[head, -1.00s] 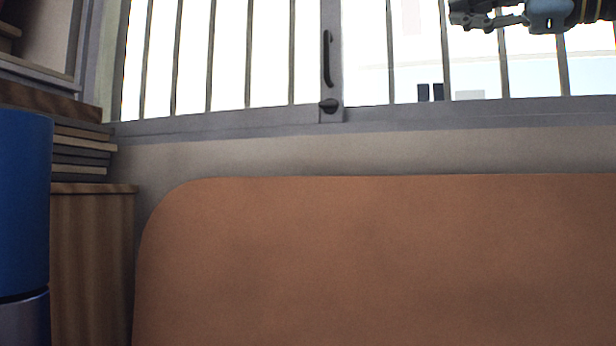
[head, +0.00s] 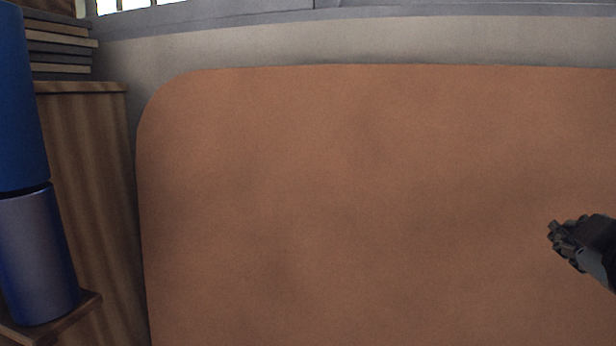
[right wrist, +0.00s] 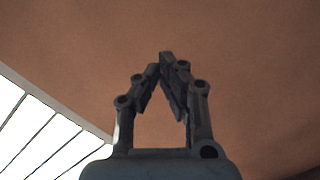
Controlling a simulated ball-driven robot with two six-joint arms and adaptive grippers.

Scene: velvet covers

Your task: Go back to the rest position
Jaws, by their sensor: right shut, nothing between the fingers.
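My right gripper (head: 556,238) is at the right edge of the head view, in front of the orange-brown velvet surface. It also shows in the right wrist view (right wrist: 162,68), with its fingertips together and nothing between them. My left gripper is not in either view.
The large orange-brown velvet panel (head: 350,190) with a rounded corner fills most of the head view. At the left are two blue cylinders (head: 38,258) by a wooden cabinet (head: 85,190), with stacked books (head: 60,50) on top. A barred window (right wrist: 40,135) shows in the right wrist view.

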